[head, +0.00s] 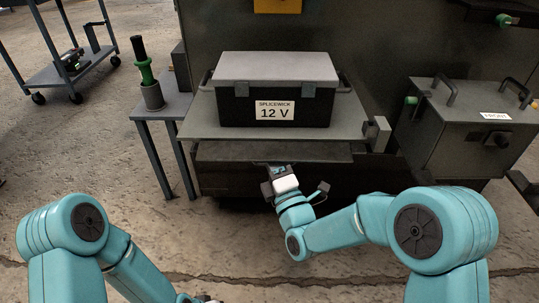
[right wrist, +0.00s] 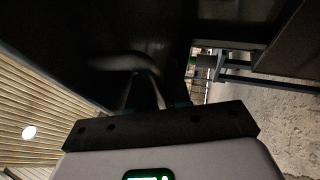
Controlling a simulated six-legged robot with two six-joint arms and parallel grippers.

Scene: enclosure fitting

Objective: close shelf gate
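A grey shelf (head: 200,122) carries a black box with a grey lid (head: 275,68), labelled "SPLICEWICK 12 V". A flat dark panel (head: 225,152), possibly the gate, spans the shelf's front just below its top; I cannot tell if it is latched. My right gripper (head: 279,170) is at the middle of that panel's front edge, seemingly touching or very near it. In the right wrist view a dark curved bar (right wrist: 125,62) lies ahead of the gripper against a dark surface. The fingertips are too dark to judge. Only a sliver of my left gripper (head: 203,298) shows at the bottom edge.
A side table (head: 150,110) holds a green-and-black tool (head: 143,62) in a cup. A small grey block (head: 377,132) is at the shelf's right corner. A grey enclosure (head: 450,118) stands at right, a cart (head: 60,72) at back left. The floor in front is clear.

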